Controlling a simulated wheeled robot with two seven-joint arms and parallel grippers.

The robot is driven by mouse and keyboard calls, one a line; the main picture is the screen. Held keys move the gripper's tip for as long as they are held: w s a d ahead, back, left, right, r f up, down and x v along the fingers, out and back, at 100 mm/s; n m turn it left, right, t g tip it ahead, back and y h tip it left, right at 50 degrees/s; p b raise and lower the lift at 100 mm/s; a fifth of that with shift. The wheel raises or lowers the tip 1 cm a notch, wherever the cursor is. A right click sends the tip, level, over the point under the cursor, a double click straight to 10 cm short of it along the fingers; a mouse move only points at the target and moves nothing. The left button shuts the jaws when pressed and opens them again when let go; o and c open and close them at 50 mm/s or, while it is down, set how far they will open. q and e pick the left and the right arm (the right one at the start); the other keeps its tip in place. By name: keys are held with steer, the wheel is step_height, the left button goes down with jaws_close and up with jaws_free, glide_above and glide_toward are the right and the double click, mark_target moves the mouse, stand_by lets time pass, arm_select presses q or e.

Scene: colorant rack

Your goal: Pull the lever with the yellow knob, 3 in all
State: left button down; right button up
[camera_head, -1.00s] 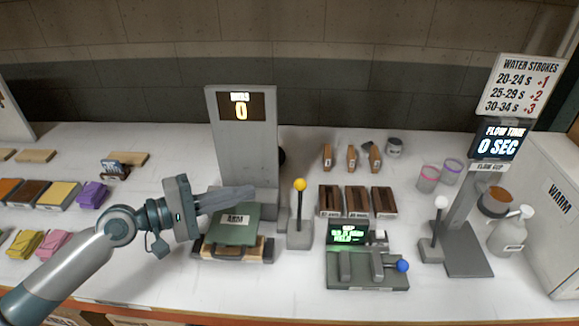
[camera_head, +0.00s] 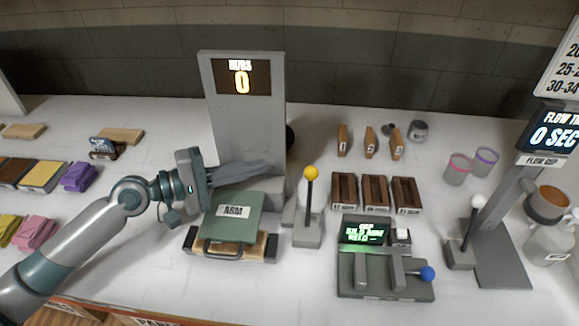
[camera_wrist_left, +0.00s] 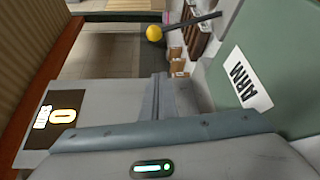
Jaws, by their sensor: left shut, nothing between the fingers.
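The lever with the yellow knob (camera_head: 311,173) stands upright on a grey base (camera_head: 307,229) at the middle of the table. Beside it is a grey panel (camera_head: 243,130) whose display reads 0. My left gripper (camera_head: 268,168) is shut and empty, above the green block marked ARM (camera_head: 233,216), its fingertips left of the knob and apart from it. In the left wrist view the yellow knob (camera_wrist_left: 154,33) shows beyond the fingertips (camera_wrist_left: 162,78). My right gripper is not in view.
A device with a green screen and a blue-knobbed lever (camera_head: 427,273) stands right of the yellow lever. Dark wooden trays (camera_head: 375,192) lie behind it. A white-knobbed lever (camera_head: 478,201) is farther right. Coloured cloths (camera_head: 78,177) lie at the left.

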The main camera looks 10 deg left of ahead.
mark_target(284, 182)
arm_select(q)
steer(key=shift+w+d, duration=0.1)
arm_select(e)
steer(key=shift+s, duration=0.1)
